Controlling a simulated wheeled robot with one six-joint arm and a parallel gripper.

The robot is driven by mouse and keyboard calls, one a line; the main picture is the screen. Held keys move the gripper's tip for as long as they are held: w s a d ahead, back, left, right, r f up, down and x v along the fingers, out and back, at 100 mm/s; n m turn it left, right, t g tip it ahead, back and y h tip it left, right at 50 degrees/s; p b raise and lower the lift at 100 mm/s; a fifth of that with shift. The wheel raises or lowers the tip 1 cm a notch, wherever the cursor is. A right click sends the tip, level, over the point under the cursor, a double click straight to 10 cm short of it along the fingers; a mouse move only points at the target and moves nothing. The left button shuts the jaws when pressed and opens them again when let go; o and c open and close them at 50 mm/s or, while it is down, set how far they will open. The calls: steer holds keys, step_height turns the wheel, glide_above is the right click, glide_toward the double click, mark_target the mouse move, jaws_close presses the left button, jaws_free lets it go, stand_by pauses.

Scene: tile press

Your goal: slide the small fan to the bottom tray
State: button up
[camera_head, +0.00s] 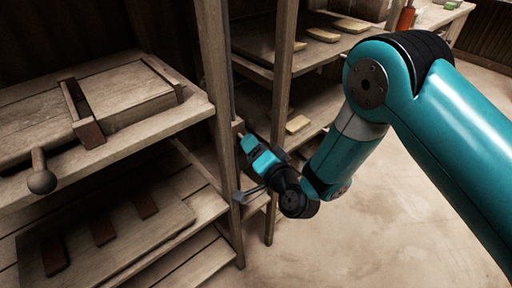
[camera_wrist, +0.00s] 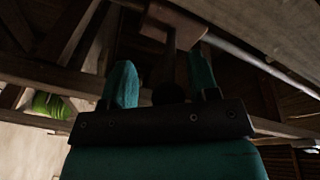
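I cannot make out anything that is plainly a fan or a tray. My gripper (camera_head: 247,172) is beside the wooden rack post in the head view. In the wrist view, the teal fingers of my gripper (camera_wrist: 163,82) stand apart. A dark handle with a round knob (camera_wrist: 167,94) lies between them, with gaps on both sides. The handle joins a brown block (camera_wrist: 178,22) at a metal rod (camera_wrist: 240,55). In the head view, a small brown block (camera_head: 238,126) sits on the post near my gripper; its handle is hidden there.
A wooden press (camera_head: 118,100) with a ball-ended lever (camera_head: 41,180) stands on the left upper shelf. Below it, a wooden board (camera_head: 165,238) carries three dark strips. Shelves behind the post hold pale tiles (camera_head: 298,123). The floor (camera_head: 370,235) at right is clear.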

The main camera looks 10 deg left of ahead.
steer(key=shift+s+b, duration=0.1)
steer(key=shift+b, duration=0.25)
steer(key=b, duration=0.2)
steer(key=s+d+b, duration=0.1)
steer(key=b, duration=0.1)
steer(key=shift+s+f, duration=0.15)
steer(key=shift+f, duration=0.15)
steer(key=p+v, duration=0.1)
steer(key=v, duration=1.4)
steer(key=shift+d+r, duration=0.25)
steer(key=shift+r, duration=0.1)
steer(key=shift+s, duration=0.15)
